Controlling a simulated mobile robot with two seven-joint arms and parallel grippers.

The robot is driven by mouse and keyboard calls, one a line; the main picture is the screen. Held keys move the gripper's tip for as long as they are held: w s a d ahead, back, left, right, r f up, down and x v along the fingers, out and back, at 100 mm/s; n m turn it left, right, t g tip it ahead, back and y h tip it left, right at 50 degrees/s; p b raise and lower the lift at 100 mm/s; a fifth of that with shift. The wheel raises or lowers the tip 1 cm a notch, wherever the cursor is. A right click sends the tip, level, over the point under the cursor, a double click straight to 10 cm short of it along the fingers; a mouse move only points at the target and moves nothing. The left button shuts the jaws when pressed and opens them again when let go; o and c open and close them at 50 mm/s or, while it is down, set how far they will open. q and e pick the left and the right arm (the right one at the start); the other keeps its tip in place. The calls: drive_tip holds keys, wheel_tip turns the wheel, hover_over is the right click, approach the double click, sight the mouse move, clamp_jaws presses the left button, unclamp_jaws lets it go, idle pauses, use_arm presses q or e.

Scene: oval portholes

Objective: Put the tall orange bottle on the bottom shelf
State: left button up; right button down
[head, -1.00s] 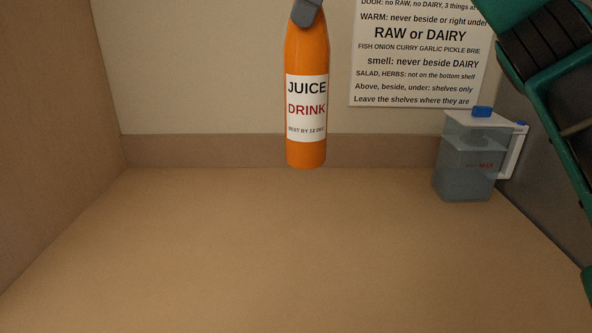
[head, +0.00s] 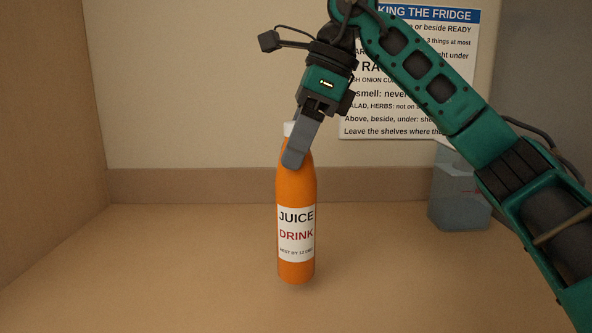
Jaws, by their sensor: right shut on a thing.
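The tall orange bottle (head: 295,190) has a white cap and a white label reading JUICE DRINK. It is upright in the middle of the head view. My right gripper (head: 293,160) comes down from above and is shut on the bottle's neck, just under the cap. I cannot tell whether the bottle's base touches the tan surface (head: 180,270) or is a little above it. I do not see a bottom shelf that I can make out as such. My left gripper is not in view.
A printed notice (head: 425,100) hangs on the back wall. A wooden panel (head: 45,120) rises at the left. The surface left of the bottle is clear.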

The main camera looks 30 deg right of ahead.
sight(295, 191)
drive_tip(key=shift+f+b, duration=0.3)
drive_tip(key=shift+f, duration=1.25)
drive_tip(key=shift+f, duration=0.2)
drive_tip(key=shift+c, duration=2.1)
unclamp_jaws()
